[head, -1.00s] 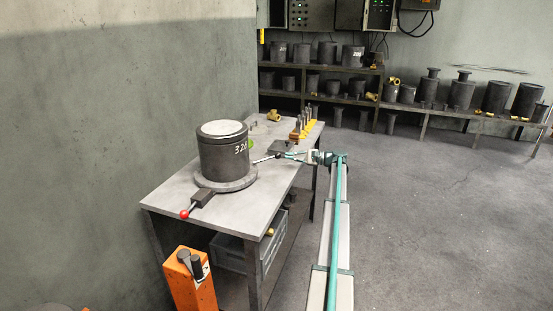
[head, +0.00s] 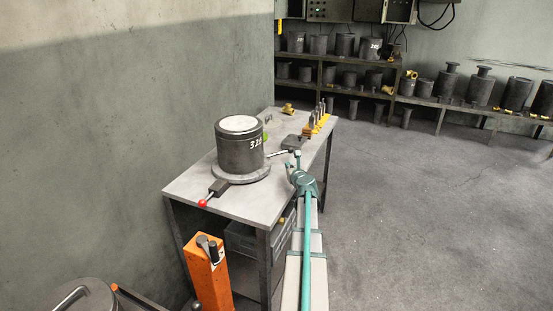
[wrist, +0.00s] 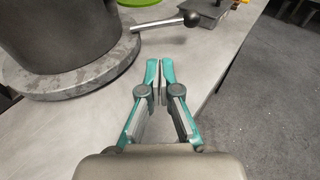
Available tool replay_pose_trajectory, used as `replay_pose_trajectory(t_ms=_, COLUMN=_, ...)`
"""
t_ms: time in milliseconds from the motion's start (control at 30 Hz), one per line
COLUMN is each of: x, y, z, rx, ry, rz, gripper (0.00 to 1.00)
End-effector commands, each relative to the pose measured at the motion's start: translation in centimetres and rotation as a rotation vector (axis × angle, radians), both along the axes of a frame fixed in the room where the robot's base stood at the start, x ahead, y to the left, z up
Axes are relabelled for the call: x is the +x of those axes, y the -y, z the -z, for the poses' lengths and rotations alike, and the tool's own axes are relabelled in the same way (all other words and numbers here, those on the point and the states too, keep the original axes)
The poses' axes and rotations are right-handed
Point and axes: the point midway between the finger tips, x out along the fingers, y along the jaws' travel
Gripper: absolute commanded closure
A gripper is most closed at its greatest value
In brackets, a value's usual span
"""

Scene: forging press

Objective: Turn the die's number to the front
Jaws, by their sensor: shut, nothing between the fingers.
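The die (head: 239,149) is a dark cylinder with a pale top, upright on a round turntable plate (head: 242,176) on the table. Its white number, reading about 328, is on its right side in the head view. A bar handle with a dark ball end (wrist: 191,19) sticks out from the plate. The die's lower part also shows at the upper left of the wrist view (wrist: 60,30). My gripper (wrist: 160,65) is shut and empty, over the table edge, just nearer to the camera than the bar handle and apart from it. In the head view my gripper (head: 298,160) is small.
A red-knobbed lever (head: 203,203) extends from the plate's front. A green item (wrist: 143,3) lies behind the die. A rack of upright tools (head: 319,118) stands at the table's back right. An orange post (head: 208,274) stands in front. The floor to the right is clear.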

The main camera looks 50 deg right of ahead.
Motion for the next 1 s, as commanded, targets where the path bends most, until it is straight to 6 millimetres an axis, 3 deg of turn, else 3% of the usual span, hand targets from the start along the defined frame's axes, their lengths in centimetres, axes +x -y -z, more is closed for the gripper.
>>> replay_pose_trajectory(t_ms=267, x=2.2, y=1.6, z=0.4, rx=0.016, ry=0.012, rz=0.002, gripper=1.0)
replay_pose_trajectory(t_ms=700, x=8.7, y=6.4, z=1.9, rx=0.016, ry=0.011, rz=0.001, gripper=1.0)
replay_pose_trajectory(t_ms=1000, x=10.9, y=8.0, z=2.6, rx=0.016, ry=0.011, rz=0.001, gripper=1.0)
